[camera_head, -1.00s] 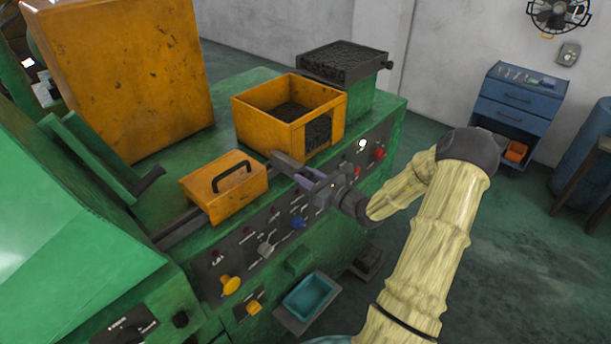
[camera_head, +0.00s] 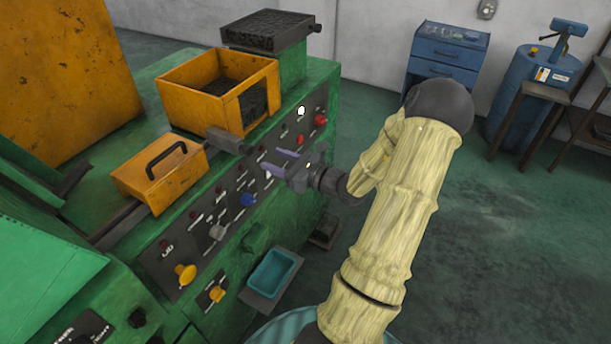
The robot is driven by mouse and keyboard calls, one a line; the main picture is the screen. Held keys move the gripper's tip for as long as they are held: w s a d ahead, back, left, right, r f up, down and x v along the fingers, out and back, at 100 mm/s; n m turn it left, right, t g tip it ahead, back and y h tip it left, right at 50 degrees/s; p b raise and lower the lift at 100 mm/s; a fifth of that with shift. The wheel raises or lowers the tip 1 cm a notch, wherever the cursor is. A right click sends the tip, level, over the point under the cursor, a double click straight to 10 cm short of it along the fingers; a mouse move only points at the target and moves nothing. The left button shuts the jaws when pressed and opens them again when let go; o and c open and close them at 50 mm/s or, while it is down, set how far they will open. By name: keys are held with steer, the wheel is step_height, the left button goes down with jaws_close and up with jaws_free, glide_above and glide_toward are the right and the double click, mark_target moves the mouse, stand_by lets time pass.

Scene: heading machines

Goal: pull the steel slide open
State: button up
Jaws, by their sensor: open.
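A dark grey steel bar (camera_head: 229,141), which looks like the slide, juts out at the panel's top edge between the small orange box and the open orange bin. My gripper (camera_head: 270,161) is open and empty, its two purplish fingers pointing left toward the machine. It hangs in front of the control panel, to the right of the bar's outer end and a little lower in the picture. A gap shows between fingers and bar.
The small orange box (camera_head: 160,178) has a black handle. The open orange bin (camera_head: 190,98) holds dark pieces. The control panel (camera_head: 190,235) carries knobs and buttons just below the gripper. A teal tray (camera_head: 272,273) sits low in front. Floor at right is clear up to a blue cabinet (camera_head: 445,62).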

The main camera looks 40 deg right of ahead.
steer(key=b+v, duration=0.2)
steer(key=v, duration=0.6)
steer(key=shift+s, duration=0.1)
